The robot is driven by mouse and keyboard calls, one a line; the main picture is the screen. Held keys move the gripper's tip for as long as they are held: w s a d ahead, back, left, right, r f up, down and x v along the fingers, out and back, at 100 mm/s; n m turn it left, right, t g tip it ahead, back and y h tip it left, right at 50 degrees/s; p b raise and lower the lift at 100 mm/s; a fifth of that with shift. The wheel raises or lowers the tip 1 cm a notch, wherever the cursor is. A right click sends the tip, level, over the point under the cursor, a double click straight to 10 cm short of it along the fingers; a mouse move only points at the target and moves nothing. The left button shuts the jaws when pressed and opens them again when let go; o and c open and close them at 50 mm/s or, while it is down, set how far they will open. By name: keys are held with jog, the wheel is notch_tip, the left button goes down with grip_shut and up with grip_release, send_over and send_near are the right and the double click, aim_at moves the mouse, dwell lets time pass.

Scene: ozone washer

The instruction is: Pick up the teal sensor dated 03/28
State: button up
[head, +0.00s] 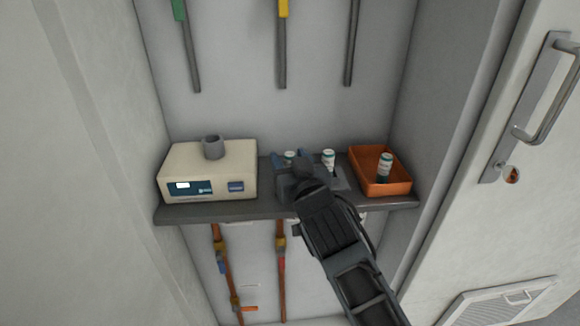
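Three small white sensors with teal or dark green bands show in the head view. One sensor (289,157) stands at the far end of my arm, its lower part hidden. A second sensor (328,160) stands to its right on a grey holder (342,181). A third sensor (385,167) stands in the orange tray. The dates are too small to read. My gripper (293,159) is at the first sensor, with blue finger parts to its left and right. I cannot tell whether the fingers touch it, as my dark wrist hides much of them.
A dark shelf (207,212) sits in a wall recess. A cream device (209,165) with a grey cup-like port (213,147) stands on its left. The orange tray (401,188) is at its right end. Coloured-handled rods hang above; pipes run below. A door handle (534,105) is at right.

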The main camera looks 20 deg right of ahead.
jog(key=c, duration=0.9)
